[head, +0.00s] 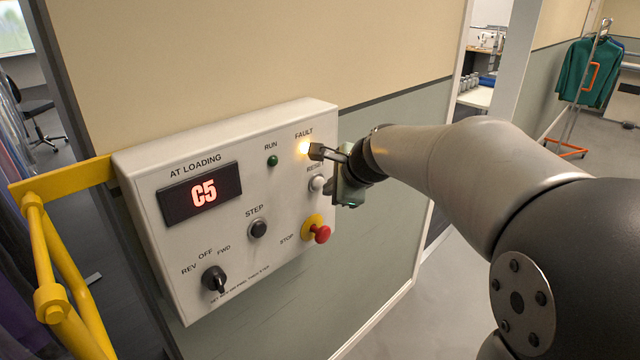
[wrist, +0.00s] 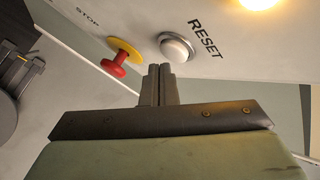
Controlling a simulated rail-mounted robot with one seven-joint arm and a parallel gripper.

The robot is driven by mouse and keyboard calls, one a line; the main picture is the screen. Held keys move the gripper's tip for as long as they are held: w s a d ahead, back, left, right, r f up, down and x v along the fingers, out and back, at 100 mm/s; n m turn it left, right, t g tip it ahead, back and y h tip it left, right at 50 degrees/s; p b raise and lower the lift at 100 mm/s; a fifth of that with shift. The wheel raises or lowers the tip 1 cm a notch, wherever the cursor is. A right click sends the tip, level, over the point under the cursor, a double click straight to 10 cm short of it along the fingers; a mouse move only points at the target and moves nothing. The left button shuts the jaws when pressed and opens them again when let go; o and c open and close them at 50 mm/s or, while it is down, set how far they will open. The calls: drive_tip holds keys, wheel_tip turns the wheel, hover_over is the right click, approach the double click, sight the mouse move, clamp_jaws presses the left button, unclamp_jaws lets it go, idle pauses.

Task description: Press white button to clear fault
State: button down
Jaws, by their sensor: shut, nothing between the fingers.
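The white RESET button (head: 317,184) is on the right side of a white control panel (head: 190,290), below the lit FAULT lamp (head: 305,147). In the wrist view the white button (wrist: 176,48) sits in a grey ring beside the word RESET. My gripper (head: 318,152) is shut and empty. In the head view its tip overlaps the panel near the FAULT lamp. In the wrist view the shut fingertips (wrist: 160,68) point toward the panel, just below the white button in the picture. I cannot tell whether they touch the panel; a gap to the button seems to show.
A red STOP button on a yellow base (head: 320,233) is below RESET. A black STEP button (head: 258,228), a green RUN lamp (head: 272,160), a rotary switch (head: 214,279) and a display reading C5 (head: 200,194) share the panel. A yellow rail (head: 60,180) stands left.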

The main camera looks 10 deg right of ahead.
drive_tip(key=shift+w+a, duration=0.4)
drive_tip(key=shift+w, duration=0.1)
idle(0.8)
drive_tip(key=shift+s+d, duration=0.5)
drive_tip(key=shift+s, duration=0.2)
drive_tip(key=shift+s+d+b, duration=0.5)
drive_tip(key=shift+s+d, duration=0.25)
drive_tip(key=shift+s, duration=0.3)
drive_tip(key=shift+s+d+b, duration=0.5)
drive_tip(key=shift+s+d, duration=0.2)
drive_tip(key=shift+s, duration=0.3)
drive_tip(key=s+f+n+g+h, duration=0.1)
drive_tip(key=s+f+n+g, duration=0.1)
drive_tip(key=s+f+n, duration=0.3)
drive_tip(key=s+a+f+n+g+h, duration=0.1)
drive_tip(key=s+f+n+g, duration=0.2)
drive_tip(key=s, duration=0.9)
drive_tip(key=s+f+n+g+h, duration=0.1)
drive_tip(key=s+f+n+g, duration=0.1)
drive_tip(key=s+f+n, duration=0.7)
drive_tip(key=shift+a+n+g+h, duration=0.2)
drive_tip(key=shift+n+g+h, duration=0.15)
drive_tip(key=shift+n, duration=0.75)
